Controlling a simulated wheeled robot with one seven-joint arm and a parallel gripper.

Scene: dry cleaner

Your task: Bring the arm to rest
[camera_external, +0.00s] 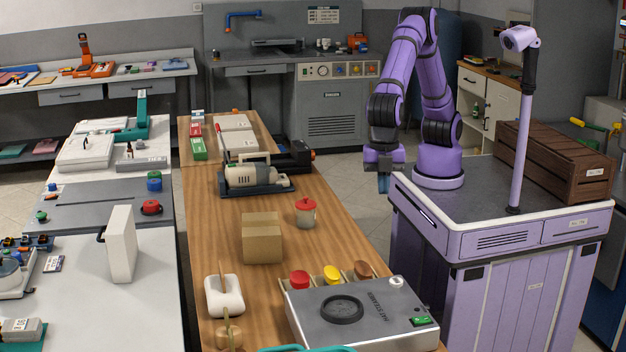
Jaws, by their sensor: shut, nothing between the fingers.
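My purple arm (430,75) stands on my wheeled base at the right and is bent in a high arch, with its front part hanging down. My gripper (384,184) points down beside the front-left edge of my base top, to the right of the wooden table. It appears shut, with nothing seen in it. The fingertips are small and dark in this view. The gripper looks clear of the table's things.
The wooden table (330,225) holds a cardboard box (262,245), a red-lidded jar (305,213), a beige motor-like machine (250,175) and a hot-stamp machine (360,318). A wooden crate (552,165) sits on my base top. Floor (345,178) shows between table and base.

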